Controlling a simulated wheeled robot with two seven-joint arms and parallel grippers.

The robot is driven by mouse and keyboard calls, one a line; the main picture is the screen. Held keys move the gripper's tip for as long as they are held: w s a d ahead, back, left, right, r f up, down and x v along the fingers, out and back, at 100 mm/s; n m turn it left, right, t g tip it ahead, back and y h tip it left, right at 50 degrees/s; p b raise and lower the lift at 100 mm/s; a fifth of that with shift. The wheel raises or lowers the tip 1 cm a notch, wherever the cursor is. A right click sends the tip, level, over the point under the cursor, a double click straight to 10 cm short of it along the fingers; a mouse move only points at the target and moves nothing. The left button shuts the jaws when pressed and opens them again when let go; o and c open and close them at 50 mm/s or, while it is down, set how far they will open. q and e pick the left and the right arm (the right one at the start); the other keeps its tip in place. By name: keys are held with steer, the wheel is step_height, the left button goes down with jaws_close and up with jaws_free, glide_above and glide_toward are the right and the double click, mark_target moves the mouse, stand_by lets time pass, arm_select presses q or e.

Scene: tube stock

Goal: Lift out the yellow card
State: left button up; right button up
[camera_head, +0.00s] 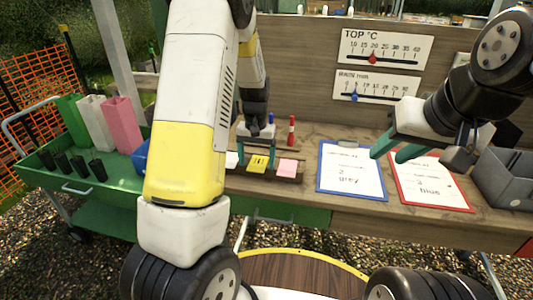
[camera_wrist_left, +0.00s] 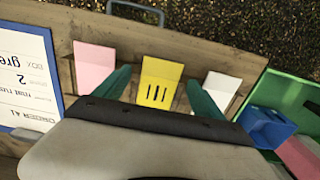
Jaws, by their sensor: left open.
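The yellow card (camera_head: 257,163) with black bars stands in a wooden holder on the bench, between a white card (camera_head: 231,159) and a pink card (camera_head: 287,168). In the left wrist view the yellow card (camera_wrist_left: 158,82) shows between the green fingers of my left gripper (camera_wrist_left: 160,90), with a gap on both sides. The white card (camera_wrist_left: 221,89) and pink card (camera_wrist_left: 95,66) lie outside the fingers. My left gripper (camera_head: 256,158) is open. My right gripper (camera_head: 397,150) is over the clipboards, its two green fingers apart and nothing between them.
A blue clipboard (camera_head: 322,183) and a red clipboard (camera_head: 470,207) lie right of the cards. Red and blue markers (camera_head: 291,130) stand behind the cards. A green cart (camera_head: 40,180) with coloured bins is at left; a grey bin (camera_head: 505,180) is at right.

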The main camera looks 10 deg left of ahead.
mark_target(257, 166)
stand_by(0.4)
arm_select(q)
steer(key=c, duration=1.4)
steer(key=shift+r, duration=0.3)
step_height(257, 166, up, 3)
steer(key=shift+r, duration=0.15)
steer(key=s+d+r, duration=0.1)
steer(key=s+d, duration=0.1)
steer(key=s, duration=0.5)
steer(key=s+d+r, duration=0.1)
steer(key=s+d, duration=0.1)
steer(key=s, duration=0.6)
steer(key=shift+s+r, duration=0.25)
steer(key=shift+r, duration=0.1)
